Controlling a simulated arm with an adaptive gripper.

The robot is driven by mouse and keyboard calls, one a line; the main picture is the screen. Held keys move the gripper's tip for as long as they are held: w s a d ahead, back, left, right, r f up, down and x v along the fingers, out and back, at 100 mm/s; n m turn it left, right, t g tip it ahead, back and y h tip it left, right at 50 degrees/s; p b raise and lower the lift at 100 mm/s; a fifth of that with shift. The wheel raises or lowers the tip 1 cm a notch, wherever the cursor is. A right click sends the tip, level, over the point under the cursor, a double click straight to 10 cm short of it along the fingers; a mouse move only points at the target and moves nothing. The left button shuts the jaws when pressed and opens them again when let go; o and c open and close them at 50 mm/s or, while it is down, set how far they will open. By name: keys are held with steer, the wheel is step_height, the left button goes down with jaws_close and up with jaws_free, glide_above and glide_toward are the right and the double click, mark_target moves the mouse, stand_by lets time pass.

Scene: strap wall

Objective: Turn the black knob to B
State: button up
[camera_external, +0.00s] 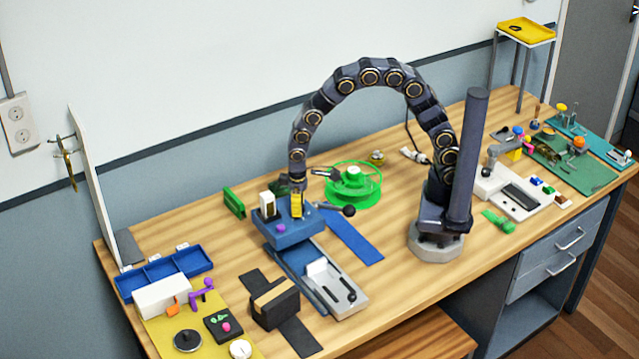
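A round black knob (187,341) with a small light top sits on the yellow board (160,346) at the front left. Any letter marks around it are too small to read. My gripper (297,192) points down at the blue block (290,236), far to the upper right of the knob. A yellow piece (297,206) shows right at its tip; I cannot tell whether the gripper touches or holds it. The fingers are too small to make out.
A white dial (240,349), a dark box with a pink button (223,327) and a purple bracket (202,293) stand close to the knob. A strapped black box (274,303) is to its right. A black ball-ended lever (348,210) sticks out beside the blue block.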

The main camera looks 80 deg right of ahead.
steer(key=o, duration=0.5)
steer(key=shift+c, duration=0.2)
step_height(320, 180, up, 12)
steer(key=s+d+r, duration=0.1)
steer(key=s+d, duration=0.2)
steer(key=s, duration=0.5)
steer(key=s+d+g, duration=0.1)
steer(key=s+d, duration=0.3)
steer(key=s, duration=0.5)
steer(key=s+d+r+m, duration=0.1)
steer(key=s+d, duration=0.3)
steer(key=s, duration=0.4)
steer(key=shift+s+d+r+g, duration=0.2)
steer(key=shift+d+r+g, duration=0.05)
steer(key=shift+r+g, duration=0.15)
